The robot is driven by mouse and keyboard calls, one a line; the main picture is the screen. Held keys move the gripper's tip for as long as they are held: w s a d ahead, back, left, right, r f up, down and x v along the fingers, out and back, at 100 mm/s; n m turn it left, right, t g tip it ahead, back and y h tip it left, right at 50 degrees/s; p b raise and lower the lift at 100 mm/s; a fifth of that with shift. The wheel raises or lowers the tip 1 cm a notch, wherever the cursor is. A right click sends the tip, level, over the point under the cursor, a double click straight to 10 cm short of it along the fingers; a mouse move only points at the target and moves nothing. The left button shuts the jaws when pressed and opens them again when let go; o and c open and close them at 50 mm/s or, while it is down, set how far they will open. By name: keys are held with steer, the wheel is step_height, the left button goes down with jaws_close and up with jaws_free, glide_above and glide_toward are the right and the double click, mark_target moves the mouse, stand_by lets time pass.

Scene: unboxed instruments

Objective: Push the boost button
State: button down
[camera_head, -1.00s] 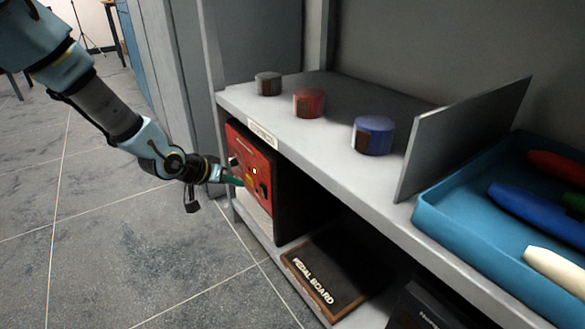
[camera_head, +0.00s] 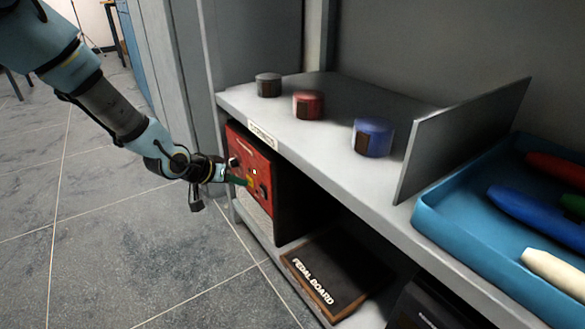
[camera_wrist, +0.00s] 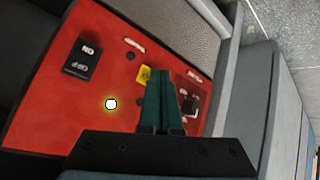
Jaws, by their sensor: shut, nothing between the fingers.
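A red panel (camera_head: 252,158) forms the front of a box on the shelf under the counter; it also shows in the wrist view (camera_wrist: 60,110). On it are a small yellow button (camera_wrist: 144,75), a black ON/OFF switch (camera_wrist: 82,58), a lit white light (camera_wrist: 111,103) and a dark control (camera_wrist: 190,105). No boost lettering is readable, so I cannot tell which one is the boost button. My gripper (camera_head: 244,183) is shut and empty, its green fingers (camera_wrist: 160,78) pointing at the panel right beside the yellow button. I cannot tell whether they touch it. The fingers hide part of the panel.
The counter (camera_head: 330,150) above carries a grey (camera_head: 268,85), a red (camera_head: 308,104) and a blue (camera_head: 373,136) round object. A grey divider (camera_head: 460,135) and a blue tray (camera_head: 460,245) stand right. A pedal board (camera_head: 325,275) lies below. Floor left is open.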

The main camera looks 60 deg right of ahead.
steer(key=shift+d, duration=0.15)
stand_by(0.5)
steer(key=shift+w+a+p, duration=0.15)
steer(key=shift+a+p, duration=0.3)
steer(key=shift+a, duration=0.1)
steer(key=shift+a, duration=0.1)
steer(key=shift+w+a+p, duration=0.35)
steer(key=shift+a+p, duration=0.2)
steer(key=shift+a, duration=0.35)
steer(key=shift+w+a+p, duration=0.4)
steer(key=shift+a+p, duration=0.1)
steer(key=shift+a, duration=0.4)
steer(key=shift+w+a+p, duration=0.35)
steer(key=shift+a+p, duration=0.2)
steer(key=shift+a, duration=0.35)
